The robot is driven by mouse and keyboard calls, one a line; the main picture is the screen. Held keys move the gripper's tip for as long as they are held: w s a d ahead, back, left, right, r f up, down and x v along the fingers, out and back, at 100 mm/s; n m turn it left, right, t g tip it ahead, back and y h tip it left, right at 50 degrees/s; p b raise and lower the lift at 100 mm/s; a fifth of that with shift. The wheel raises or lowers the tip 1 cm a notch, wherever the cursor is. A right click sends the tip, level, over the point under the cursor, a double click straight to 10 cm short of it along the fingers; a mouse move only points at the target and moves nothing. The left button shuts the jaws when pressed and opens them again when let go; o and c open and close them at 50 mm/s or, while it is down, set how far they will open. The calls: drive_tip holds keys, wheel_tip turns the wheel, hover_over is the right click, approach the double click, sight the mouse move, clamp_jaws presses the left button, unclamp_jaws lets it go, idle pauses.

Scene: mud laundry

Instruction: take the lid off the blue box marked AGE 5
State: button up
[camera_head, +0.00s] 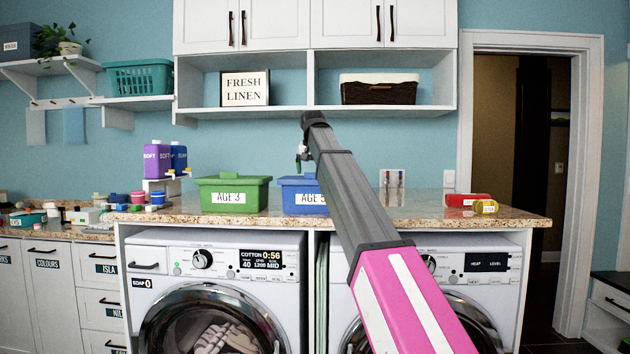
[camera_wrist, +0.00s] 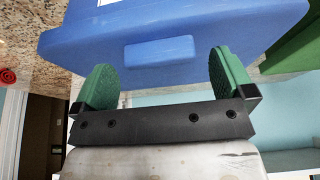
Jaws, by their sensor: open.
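The blue box (camera_head: 290,200) stands on the counter, with its lid on. My gripper (camera_head: 302,160) is above the box, pointing down. In the wrist view my gripper (camera_wrist: 160,66) is open, its two green fingers on either side of the handle's line. I cannot tell whether the fingers touch the lid.
A green box (camera_head: 235,196) marked AGE 3 stands just left of the blue one. Purple and blue bottles (camera_head: 158,160) stand further left. The open shelf (camera_head: 290,112) is above the counter.

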drive_tip(key=shift+w+f, duration=0.25)
drive_tip(key=shift+f, duration=0.35)
drive_tip(key=shift+c, duration=0.3)
drive_tip(key=c, duration=0.9)
drive_tip(key=shift+r, duration=0.1)
drive_tip(key=shift+c, duration=0.2)
